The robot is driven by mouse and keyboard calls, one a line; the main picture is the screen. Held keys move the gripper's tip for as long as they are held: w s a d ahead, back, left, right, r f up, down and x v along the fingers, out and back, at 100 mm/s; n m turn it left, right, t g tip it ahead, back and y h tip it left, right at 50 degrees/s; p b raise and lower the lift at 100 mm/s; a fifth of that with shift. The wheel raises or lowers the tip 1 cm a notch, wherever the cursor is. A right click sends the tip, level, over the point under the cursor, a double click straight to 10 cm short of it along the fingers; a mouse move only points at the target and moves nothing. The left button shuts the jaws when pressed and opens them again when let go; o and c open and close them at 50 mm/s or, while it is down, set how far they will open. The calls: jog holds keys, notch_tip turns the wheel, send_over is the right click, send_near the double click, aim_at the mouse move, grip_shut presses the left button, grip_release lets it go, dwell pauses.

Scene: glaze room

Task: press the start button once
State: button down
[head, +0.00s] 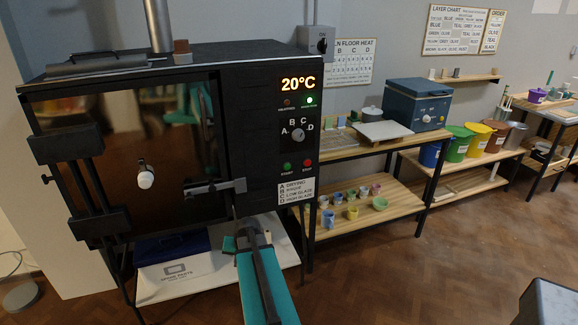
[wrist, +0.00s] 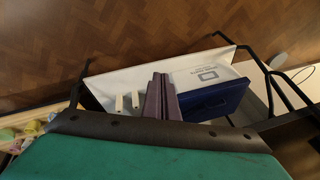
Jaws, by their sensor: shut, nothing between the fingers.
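The start button (head: 287,166) is a small green button low on the kiln's dark control panel (head: 262,135), with a red button (head: 308,163) to its right. Above them is a dial (head: 297,134) marked A, B, C and D. The display (head: 298,83) reads 20°C. My gripper (wrist: 160,80) is shut and empty in the wrist view, over the white shelf, apart from the buttons. Its fingertips are hard to make out in the head view.
The kiln door (head: 130,150) has a window, a white knob and a latch bar (head: 215,186) jutting out below left of the panel. A blue box (head: 172,250) stands on the white shelf (head: 215,278) below. A wooden rack (head: 350,225) with small pots stands to the right.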

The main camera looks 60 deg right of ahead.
aim_at(290, 168)
jog(key=s+d+r+m+h+p, duration=0.1)
jog(key=s+d+r, duration=0.2)
jog(key=d+r, duration=0.5)
jog(key=s+d+r+m+t+h+p, duration=0.1)
jog(key=s+d+r, duration=0.3)
jog(key=d+r, duration=0.4)
jog(key=s+d+r+m+t+h+p, duration=0.1)
jog(key=s+d+r+m+h, duration=0.2)
jog(key=d+r, duration=0.6)
jog(key=shift+s+d, duration=0.3)
jog(key=shift+s, duration=0.1)
jog(key=shift+w, duration=0.1)
jog(key=shift+w+d, duration=0.85)
jog(key=shift+w, duration=0.3)
jog(key=shift+w+d, duration=0.9)
jog(key=shift+w, duration=0.3)
jog(key=shift+w+d, duration=0.85)
jog(key=shift+w, duration=0.3)
jog(key=shift+w+d, duration=0.5)
jog(key=shift+w, duration=0.25)
jog(key=shift+s, duration=0.1)
jog(key=shift+s+a, duration=0.5)
jog(key=shift+s, duration=0.1)
jog(key=shift+s+a, duration=0.1)
